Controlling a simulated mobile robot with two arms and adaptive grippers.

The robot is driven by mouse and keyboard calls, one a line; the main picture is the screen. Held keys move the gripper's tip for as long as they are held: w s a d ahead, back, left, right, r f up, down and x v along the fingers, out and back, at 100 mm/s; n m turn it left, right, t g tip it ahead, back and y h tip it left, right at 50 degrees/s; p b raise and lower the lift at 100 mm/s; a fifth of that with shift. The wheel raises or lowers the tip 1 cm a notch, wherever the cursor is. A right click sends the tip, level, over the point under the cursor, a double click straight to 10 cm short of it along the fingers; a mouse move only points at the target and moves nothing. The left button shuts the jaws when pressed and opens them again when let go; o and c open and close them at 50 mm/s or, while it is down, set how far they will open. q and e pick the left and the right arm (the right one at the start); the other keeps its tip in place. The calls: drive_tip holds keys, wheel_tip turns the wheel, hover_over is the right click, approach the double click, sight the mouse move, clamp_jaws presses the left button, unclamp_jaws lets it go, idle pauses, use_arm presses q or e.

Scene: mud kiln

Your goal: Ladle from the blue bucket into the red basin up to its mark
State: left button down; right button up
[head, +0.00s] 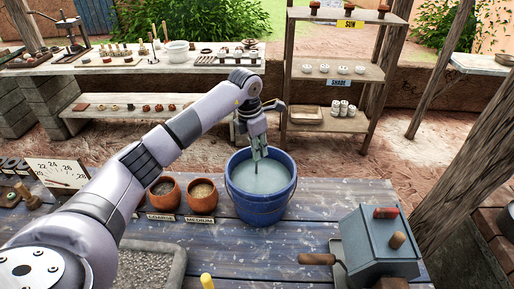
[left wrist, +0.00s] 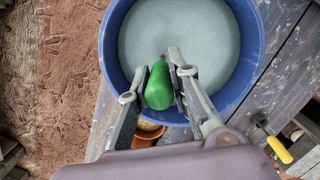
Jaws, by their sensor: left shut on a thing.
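The blue bucket (head: 262,210) stands on the blue plank table and holds pale grey-green liquid (head: 262,177). It also shows in the left wrist view (left wrist: 112,52). My left gripper (head: 259,152) is above the bucket's mouth, pointing down. In the left wrist view it is shut on a green handle (left wrist: 159,86), which I take to be the ladle's. In the head view a thin dark shaft runs down from the fingers toward the liquid. The ladle's bowl is hidden, so I cannot tell its fill. I see no red basin. My right gripper is not in view.
Two terracotta pots (head: 201,194) with label cards stand left of the bucket. A grey gravel tray (head: 180,262) and a yellow handle (head: 207,281) are at the front. A blue-grey box (head: 375,248) stands at the right. Shelves (head: 335,72) stand behind.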

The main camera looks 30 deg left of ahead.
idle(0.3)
use_arm(q)
drive_tip(key=shift+r+p, duration=2.25)
drive_tip(key=shift+r, duration=1.25)
drive_tip(key=shift+r+p, duration=1.6)
drive_tip(key=shift+r, duration=1.4)
